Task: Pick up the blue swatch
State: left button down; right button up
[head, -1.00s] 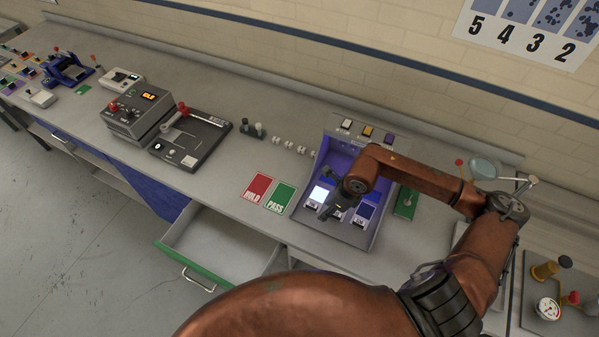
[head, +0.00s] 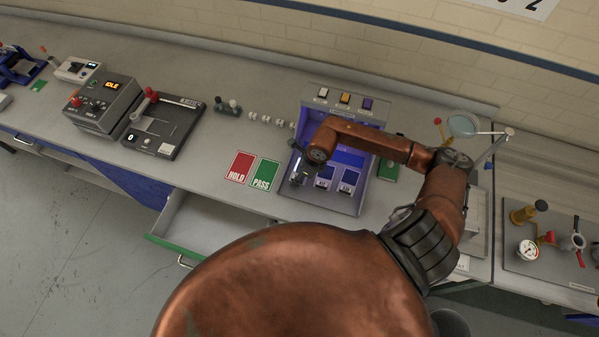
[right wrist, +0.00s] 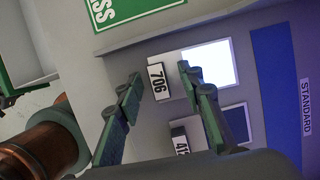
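My right gripper (head: 298,174) is at the left end of the row of swatch cards in the purple-lit booth (head: 362,198). In the right wrist view it (right wrist: 160,75) is open, its fingertips on either side of a tab labelled 706 (right wrist: 157,77). This tab adjoins a very bright, pale swatch (right wrist: 209,64), washed out by light. A dark blue swatch (right wrist: 237,123) lies beside it, with another numbered label (right wrist: 180,141). In the head view two dark blue swatches (head: 326,173) (head: 350,178) show; the gripper largely hides the left one. My left gripper is not in view.
A blue STANDARD strip (right wrist: 285,100) runs behind the swatches. Red HOLD (head: 240,166) and green PASS (head: 264,173) cards lie left of the booth. An open drawer (head: 195,222) juts out below the bench. A magnifier (head: 462,126) stands to the right.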

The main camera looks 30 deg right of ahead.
jog(key=shift+s+r, duration=0.1)
jog(key=shift+s, duration=0.2)
jog(key=shift+w, duration=0.3)
jog(key=c, duration=0.3)
jog(key=shift+s, duration=0.25)
jog(key=c, duration=0.5)
jog(key=shift+c, duration=0.5)
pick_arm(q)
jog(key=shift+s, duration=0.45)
pick_arm(e)
jog(key=shift+w, duration=0.1)
grip_shut()
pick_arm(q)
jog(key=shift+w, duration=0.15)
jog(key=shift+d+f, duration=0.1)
pick_arm(e)
jog(key=shift+r, duration=0.1)
